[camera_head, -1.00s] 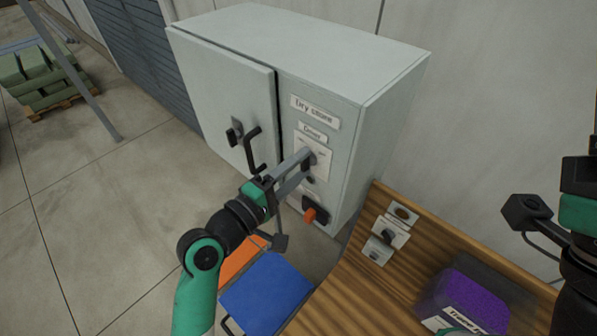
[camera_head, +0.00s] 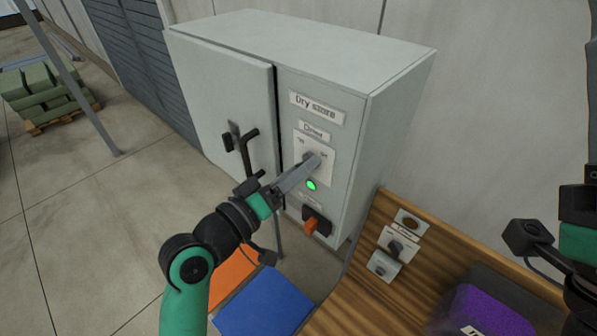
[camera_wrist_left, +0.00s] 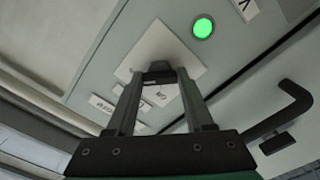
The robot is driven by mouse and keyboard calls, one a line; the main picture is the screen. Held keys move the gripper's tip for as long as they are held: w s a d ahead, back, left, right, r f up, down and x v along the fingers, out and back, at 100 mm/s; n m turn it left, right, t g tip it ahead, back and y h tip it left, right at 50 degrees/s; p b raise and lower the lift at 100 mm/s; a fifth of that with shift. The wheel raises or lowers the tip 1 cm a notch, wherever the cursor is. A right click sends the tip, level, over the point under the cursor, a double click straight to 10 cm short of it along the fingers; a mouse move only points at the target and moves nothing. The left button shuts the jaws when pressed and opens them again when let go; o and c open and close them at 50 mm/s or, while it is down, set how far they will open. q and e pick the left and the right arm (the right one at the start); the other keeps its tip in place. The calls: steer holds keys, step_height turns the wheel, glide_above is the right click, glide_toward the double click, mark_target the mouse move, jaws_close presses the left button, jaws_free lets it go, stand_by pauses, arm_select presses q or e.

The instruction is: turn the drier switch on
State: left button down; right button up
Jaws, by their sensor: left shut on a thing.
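In the left wrist view the two fingers (camera_wrist_left: 160,75) reach the dark knob in front of the white plate (camera_wrist_left: 178,48). A green lamp (camera_head: 311,185) is lit just below the plate, and it also glows in the left wrist view (camera_wrist_left: 203,27). My right gripper's fingertips are not seen; only part of that arm shows at the right edge.
A black door handle (camera_head: 247,145) stands out left of the switch, close to my left gripper. An orange-handled switch (camera_head: 311,226) sits below the lamp. A wooden bench (camera_head: 350,290) with small switch plates and a purple-filled tub (camera_head: 490,308) is at right.

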arm_select(q)
steer(key=shift+m, duration=0.4)
steer(key=shift+c, duration=1.4)
jaws_free()
